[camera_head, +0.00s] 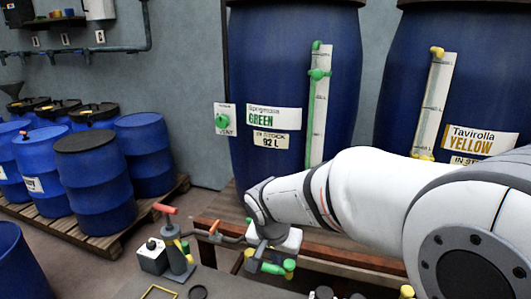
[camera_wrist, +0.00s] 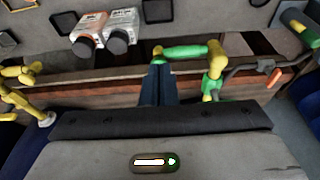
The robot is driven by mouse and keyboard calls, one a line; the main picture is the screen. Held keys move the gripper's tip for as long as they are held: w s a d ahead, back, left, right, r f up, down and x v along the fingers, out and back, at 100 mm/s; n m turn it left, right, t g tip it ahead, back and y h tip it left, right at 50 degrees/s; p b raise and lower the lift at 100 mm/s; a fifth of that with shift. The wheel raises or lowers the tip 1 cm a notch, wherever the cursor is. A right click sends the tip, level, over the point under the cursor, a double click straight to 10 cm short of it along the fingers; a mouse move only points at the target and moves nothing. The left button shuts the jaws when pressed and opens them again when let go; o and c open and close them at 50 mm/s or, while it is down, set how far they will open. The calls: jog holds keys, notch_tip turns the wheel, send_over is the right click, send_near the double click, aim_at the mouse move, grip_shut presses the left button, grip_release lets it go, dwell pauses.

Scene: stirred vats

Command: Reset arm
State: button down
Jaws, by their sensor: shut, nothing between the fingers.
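My white arm reaches in from the right in the head view and bends down in front of the large blue vats. My gripper (camera_wrist: 160,68) is shut and empty in the wrist view, its two dark fingers pressed together. The fingertips appear close to a green valve handle (camera_wrist: 186,51) on yellow-green pipework; I cannot tell whether they touch it. In the head view the wrist hides the fingers, and green and yellow fittings (camera_head: 272,267) show just below it.
The vat labelled green (camera_head: 255,60) and the vat labelled yellow (camera_head: 470,70) stand behind the arm. Two capped bottles (camera_wrist: 92,30) lie on the grey bench. A red-handled tool (camera_head: 172,240) stands left of the wrist. Several blue drums (camera_head: 95,180) stand on a pallet at left.

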jog(key=s+d+r+n+y+p, duration=0.1)
jog(key=s+d+r+n+p, duration=0.3)
jog(key=s+d+r+p, duration=0.6)
jog(key=s+d+r, duration=0.2)
jog(key=s+r, duration=0.3)
jog(key=shift+d+p, duration=0.15)
jog(key=shift+p, duration=0.15)
dwell(0.9)
